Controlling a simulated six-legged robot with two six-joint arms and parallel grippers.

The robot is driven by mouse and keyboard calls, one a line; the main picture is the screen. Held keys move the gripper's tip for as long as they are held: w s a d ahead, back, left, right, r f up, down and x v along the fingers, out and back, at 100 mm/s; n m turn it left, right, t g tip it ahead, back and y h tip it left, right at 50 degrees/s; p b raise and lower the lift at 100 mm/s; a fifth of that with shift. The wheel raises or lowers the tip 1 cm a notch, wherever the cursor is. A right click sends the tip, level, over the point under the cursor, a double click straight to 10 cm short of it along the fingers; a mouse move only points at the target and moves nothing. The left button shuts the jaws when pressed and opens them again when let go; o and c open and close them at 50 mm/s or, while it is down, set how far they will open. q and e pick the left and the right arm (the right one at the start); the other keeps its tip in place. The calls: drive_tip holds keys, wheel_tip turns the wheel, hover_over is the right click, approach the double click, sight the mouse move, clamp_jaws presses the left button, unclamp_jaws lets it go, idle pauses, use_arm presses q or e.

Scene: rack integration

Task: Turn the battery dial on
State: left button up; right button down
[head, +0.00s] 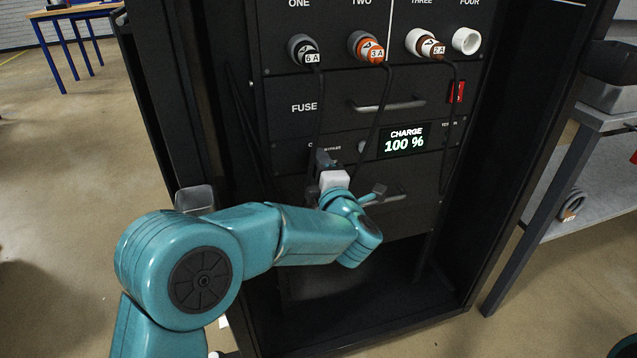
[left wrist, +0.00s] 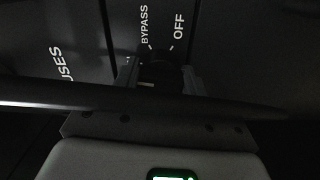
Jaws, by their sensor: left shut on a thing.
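The battery panel (head: 350,144) in the black rack has a lit display (head: 404,140) reading CHARGE 100 %. My left gripper (head: 325,160) reaches the panel left of the display and covers the dial in the head view. In the left wrist view, the dark dial (left wrist: 160,68) sits between the fingers of my left gripper (left wrist: 159,78), which is shut on it. The labels BYPASS and OFF show beside the dial. The dial's exact pointing is too dark to tell. My right gripper is not in view.
Black cables hang from the plugged fuses (head: 368,48) and run down past the panel. One dark cable (left wrist: 90,96) crosses close in front of the left wrist view. Drawer handles (head: 388,104) stick out above and below. A red switch (head: 457,92) sits at the right.

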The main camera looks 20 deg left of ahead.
use_arm(q)
drive_tip(key=shift+a+n+b, duration=0.15)
drive_tip(key=shift+n+b, duration=0.75)
drive_tip(key=o, duration=1)
drive_tip(key=shift+s, duration=0.1)
drive_tip(key=shift+o, duration=0.2)
drive_tip(key=p+v, duration=0.2)
drive_tip(key=v, duration=1.4)
drive_tip(key=shift+d, duration=0.2)
